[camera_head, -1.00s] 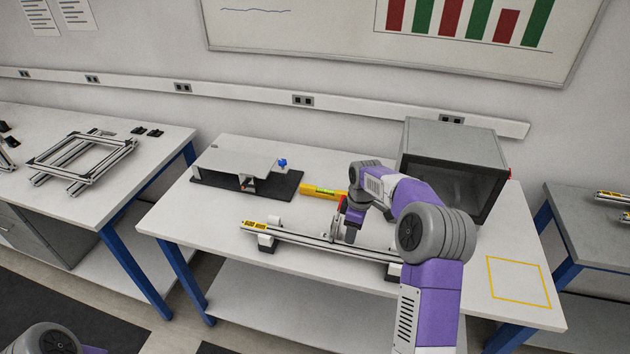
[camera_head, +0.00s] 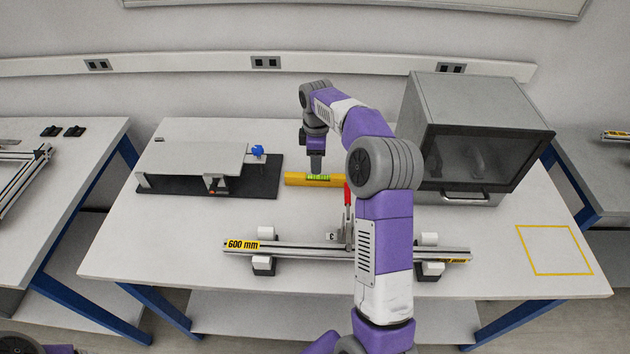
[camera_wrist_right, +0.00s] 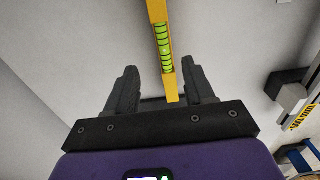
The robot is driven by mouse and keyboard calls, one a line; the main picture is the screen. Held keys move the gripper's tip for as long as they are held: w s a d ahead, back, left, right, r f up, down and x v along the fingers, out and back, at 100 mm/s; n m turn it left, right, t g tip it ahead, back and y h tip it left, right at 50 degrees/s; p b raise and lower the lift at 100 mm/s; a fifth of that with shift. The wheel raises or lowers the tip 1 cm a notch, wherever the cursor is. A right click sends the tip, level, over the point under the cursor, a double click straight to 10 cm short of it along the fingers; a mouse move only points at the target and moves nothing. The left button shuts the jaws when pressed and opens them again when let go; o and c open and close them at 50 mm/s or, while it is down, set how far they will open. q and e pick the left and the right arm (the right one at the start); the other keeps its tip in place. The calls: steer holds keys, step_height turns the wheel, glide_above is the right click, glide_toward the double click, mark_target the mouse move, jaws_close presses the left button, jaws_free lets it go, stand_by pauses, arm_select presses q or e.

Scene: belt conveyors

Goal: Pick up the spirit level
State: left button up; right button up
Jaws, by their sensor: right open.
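The yellow spirit level (camera_head: 296,179) with green vials lies on the white table, behind the clamped rail. My right gripper (camera_head: 316,164) points down over its middle in the head view. In the right wrist view the level (camera_wrist_right: 163,42) runs up the picture between the two open fingers of my right gripper (camera_wrist_right: 163,82), with a gap on each side. The fingers are not closed on it. Whether the fingertips reach down beside it is hard to tell. My left gripper is out of view.
A 600 mm rail (camera_head: 290,248) on supports, with a red-handled clamp (camera_head: 348,203), lies in front of the level. A black-based fixture (camera_head: 262,185) stands left, a grey cabinet (camera_head: 470,110) right. A yellow outlined square (camera_head: 555,250) at front right is empty.

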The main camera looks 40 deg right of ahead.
mark_target(318, 176)
steer(key=f, duration=0.2)
steer(key=f+b, duration=0.1)
steer(key=s+f+b, duration=0.1)
steer(key=f, duration=0.1)
steer(key=shift+f, duration=0.85)
steer(key=shift+r, duration=0.1)
jaws_close()
